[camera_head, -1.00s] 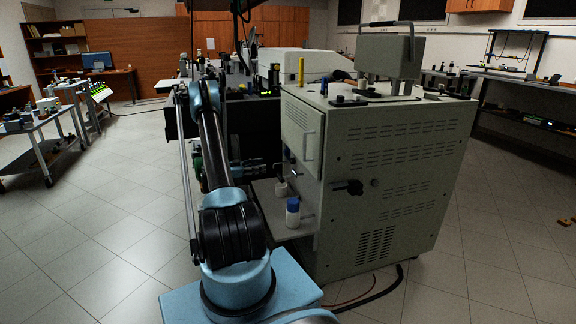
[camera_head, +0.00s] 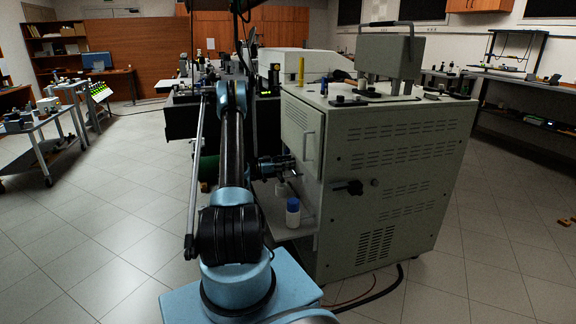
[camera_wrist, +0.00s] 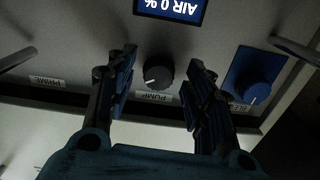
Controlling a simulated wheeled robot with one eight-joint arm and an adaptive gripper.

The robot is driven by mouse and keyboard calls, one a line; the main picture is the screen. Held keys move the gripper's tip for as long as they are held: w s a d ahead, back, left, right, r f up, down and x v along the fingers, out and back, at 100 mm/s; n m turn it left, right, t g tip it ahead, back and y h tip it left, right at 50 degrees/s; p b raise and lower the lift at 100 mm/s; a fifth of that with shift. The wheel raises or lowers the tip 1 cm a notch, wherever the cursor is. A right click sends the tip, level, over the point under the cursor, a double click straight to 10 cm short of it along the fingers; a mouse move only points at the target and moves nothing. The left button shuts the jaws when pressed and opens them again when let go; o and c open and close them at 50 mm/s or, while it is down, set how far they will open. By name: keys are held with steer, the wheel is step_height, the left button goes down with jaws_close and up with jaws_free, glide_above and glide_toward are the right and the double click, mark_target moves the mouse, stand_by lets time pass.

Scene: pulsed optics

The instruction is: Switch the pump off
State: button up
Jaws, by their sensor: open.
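The pump knob (camera_wrist: 159,73) is a black round dial with a white pointer line, above a label reading PUMP, on a grey panel in the wrist view. The pointer is toward the knob's lower left in the picture. My gripper (camera_wrist: 160,75) is open, one finger on each side of the knob with a gap on both sides. In the head view my gripper (camera_head: 284,168) is small and dark beside the grey cabinet (camera_head: 390,180); the knob cannot be made out there.
A blue knob (camera_wrist: 254,75) sits right of the fingers, its label partly covered. A display (camera_wrist: 170,8) reads AIR 0 %, upside down. A PRIME label (camera_wrist: 47,82) is at left. A blue-capped white bottle (camera_head: 293,212) stands on the cabinet's low shelf (camera_head: 302,231).

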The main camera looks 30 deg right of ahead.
steer(key=shift+d, duration=0.3)
steer(key=c, duration=1.1)
steer(key=shift+n, duration=0.3)
steer(key=n, duration=1.1)
steer(key=shift+a, duration=0.1)
steer(key=shift+n, duration=0.3)
